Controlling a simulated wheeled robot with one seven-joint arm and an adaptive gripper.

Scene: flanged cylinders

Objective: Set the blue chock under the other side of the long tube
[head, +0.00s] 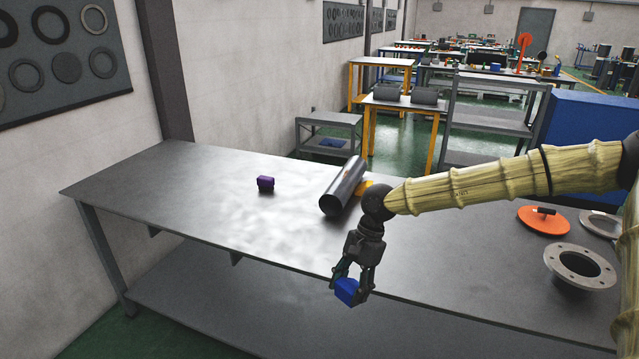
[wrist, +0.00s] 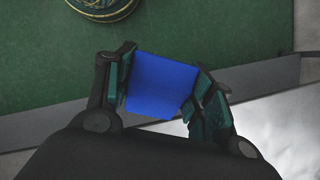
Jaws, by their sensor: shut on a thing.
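The blue chock (head: 347,291) is between the fingers of my gripper (head: 350,284), which is shut on it. In the wrist view the blue chock (wrist: 162,85) fills the gap between the two fingers of my gripper (wrist: 163,88). The gripper hangs at the table's front edge, in front of the long tube. The long dark tube (head: 341,190) lies on the table, its open end toward me. A yellow-orange piece (head: 363,187) sits at the tube's right side, partly hidden by my arm. The tube's left side is clear.
A purple block (head: 265,184) stands on the grey table (head: 215,200) left of the tube. An orange disc with a handle (head: 544,220) and a grey flange (head: 580,266) lie at the right. The table between purple block and tube is free.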

